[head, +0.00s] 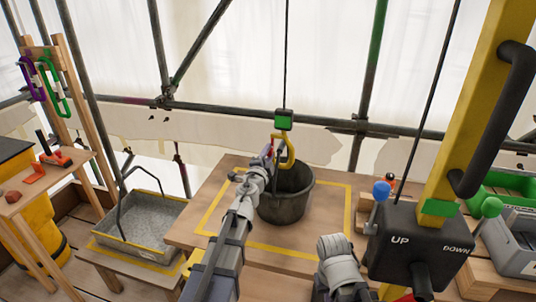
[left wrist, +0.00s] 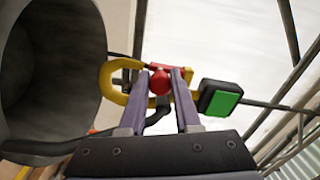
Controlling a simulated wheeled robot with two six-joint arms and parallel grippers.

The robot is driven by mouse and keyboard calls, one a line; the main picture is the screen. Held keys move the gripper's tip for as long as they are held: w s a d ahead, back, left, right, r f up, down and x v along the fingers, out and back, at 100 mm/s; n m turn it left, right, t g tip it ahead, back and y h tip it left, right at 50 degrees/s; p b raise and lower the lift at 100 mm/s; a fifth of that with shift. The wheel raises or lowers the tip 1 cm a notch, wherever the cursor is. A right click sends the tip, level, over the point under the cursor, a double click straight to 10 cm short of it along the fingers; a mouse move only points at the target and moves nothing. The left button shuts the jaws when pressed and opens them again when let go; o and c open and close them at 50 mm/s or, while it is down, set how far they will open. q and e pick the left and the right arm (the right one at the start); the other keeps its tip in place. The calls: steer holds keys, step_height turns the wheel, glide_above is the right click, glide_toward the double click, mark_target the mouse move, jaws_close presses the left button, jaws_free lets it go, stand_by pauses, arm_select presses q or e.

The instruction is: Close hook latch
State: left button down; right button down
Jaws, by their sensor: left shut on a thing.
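The yellow hook (head: 286,149) hangs from a green-and-black block (head: 284,120) on a cable, above the dark bucket (head: 286,200). In the left wrist view the hook (left wrist: 116,82) shows its red latch (left wrist: 160,80) with a round knob. My left gripper (head: 268,152) is at the hook's left side. In the left wrist view its two purple-grey fingers (left wrist: 160,76) are shut on the red latch knob. The bucket's dark handle (left wrist: 155,115) runs up beside the hook behind the fingers; I cannot tell whether it sits inside the hook. My right gripper is not discernible.
The bucket stands on a wooden platform with a yellow outline (head: 225,190). A control box (head: 415,245) marked UP and DOWN stands right, by a yellow post (head: 470,110). A grey tray (head: 145,230) is left. Scaffold poles (head: 230,107) cross behind.

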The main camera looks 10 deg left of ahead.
arm_select(q)
steer(key=c, duration=0.6)
jaws_free()
steer(key=s, duration=0.7)
steer(key=shift+s+a, duration=0.1)
steer(key=shift+s, duration=0.3)
